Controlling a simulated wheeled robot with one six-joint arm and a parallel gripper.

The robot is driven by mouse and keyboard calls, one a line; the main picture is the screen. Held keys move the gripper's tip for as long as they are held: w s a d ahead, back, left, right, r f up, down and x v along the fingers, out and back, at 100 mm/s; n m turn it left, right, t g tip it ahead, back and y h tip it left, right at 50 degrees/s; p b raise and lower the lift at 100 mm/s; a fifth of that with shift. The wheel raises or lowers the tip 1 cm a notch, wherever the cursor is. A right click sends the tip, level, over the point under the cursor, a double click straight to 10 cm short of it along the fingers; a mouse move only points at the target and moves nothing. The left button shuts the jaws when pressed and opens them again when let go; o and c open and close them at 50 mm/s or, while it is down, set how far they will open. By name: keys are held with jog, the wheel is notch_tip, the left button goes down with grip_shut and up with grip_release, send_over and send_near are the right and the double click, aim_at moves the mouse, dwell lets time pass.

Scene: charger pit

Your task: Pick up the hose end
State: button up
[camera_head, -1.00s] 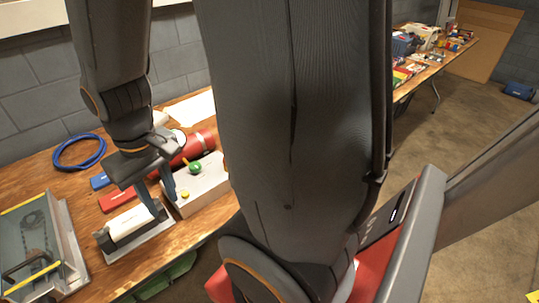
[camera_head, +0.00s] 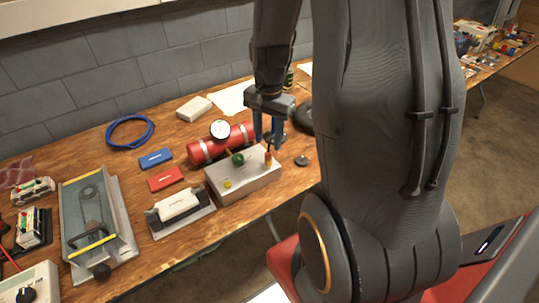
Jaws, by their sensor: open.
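My gripper (camera_head: 268,136) is open, pointing down over the right end of a light grey box (camera_head: 245,187). A small orange and dark upright piece (camera_head: 268,156) stands at that end of the box, just below and between the fingertips; it may be the hose end, but I cannot tell for sure. I cannot tell whether the fingers touch it. A green knob (camera_head: 238,159) and a yellow button (camera_head: 227,184) are on the box. A blue hose (camera_head: 129,118) lies coiled at the back left of the table.
A red cylinder (camera_head: 205,150) with a white round gauge (camera_head: 220,129) lies behind the box. A white device in a cradle (camera_head: 177,203), red and blue packs (camera_head: 165,179) and a grey clear-topped fixture (camera_head: 75,225) stand leftward. A dark round piece (camera_head: 301,160) lies right of the box.

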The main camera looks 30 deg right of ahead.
aim_at(268, 152)
jog(key=shift+s+a+f+p, duration=0.15)
jog(key=shift+f+p, duration=0.3)
jog(key=shift+f, duration=1.35)
jog(key=shift+s+d+f+p, duration=0.1)
jog(key=shift+f+p, duration=0.3)
jog(key=shift+f, duration=1.35)
grip_shut()
